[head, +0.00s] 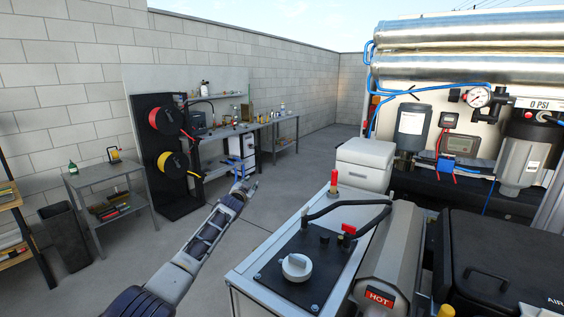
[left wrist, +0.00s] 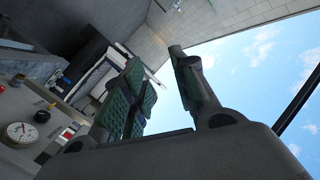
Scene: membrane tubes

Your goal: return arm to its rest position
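My left arm (head: 198,248) reaches forward from the bottom left in the head view. Its left gripper (head: 246,186) is raised over the open floor, left of the grey cabinet. In the left wrist view the left gripper (left wrist: 160,75) shows two green-padded fingers standing apart, with nothing between them. My right arm and right gripper are in neither view.
A cabinet with a white knob (head: 296,267) stands close on the right, beside a cylinder marked HOT (head: 380,298). Steel membrane tubes (head: 470,45) and a pressure gauge (head: 478,97) are behind. A small grey table (head: 98,177) stands left. The concrete floor (head: 225,240) between is clear.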

